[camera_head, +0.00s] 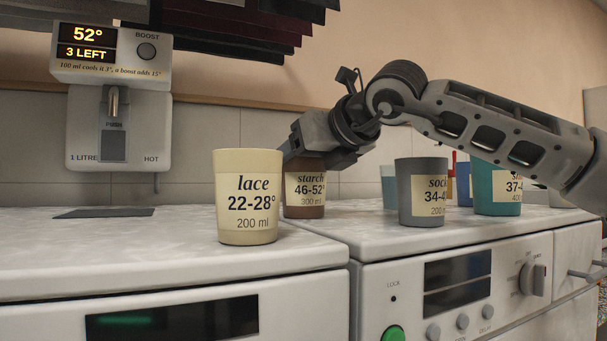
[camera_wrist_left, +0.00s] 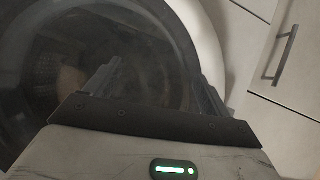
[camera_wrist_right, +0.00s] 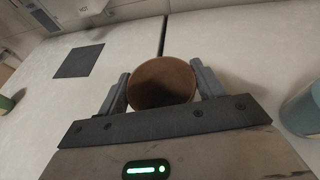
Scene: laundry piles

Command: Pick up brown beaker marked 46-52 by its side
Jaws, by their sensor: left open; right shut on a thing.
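The brown beaker (camera_head: 304,203) carries a label reading starch, 46-52°, 300 ml. It stands upright at the left end of the right machine's top, partly behind the cream beaker marked lace 22-28° (camera_head: 248,232). My right gripper (camera_wrist_right: 160,72) is shut on the brown beaker, with one finger on each side of it. In the right wrist view I look down on the brown beaker's round top (camera_wrist_right: 161,84). In the head view the gripper's fingers are largely hidden. My left gripper (camera_wrist_left: 152,78) is open and empty, in front of a round machine door.
A grey beaker (camera_head: 422,207), a teal beaker (camera_head: 483,187) and a pale blue one (camera_head: 388,188) stand to the right, beneath my right arm. A dispenser (camera_head: 117,130) reading 52°, 3 LEFT hangs on the wall. A dark mat (camera_head: 103,212) lies below it.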

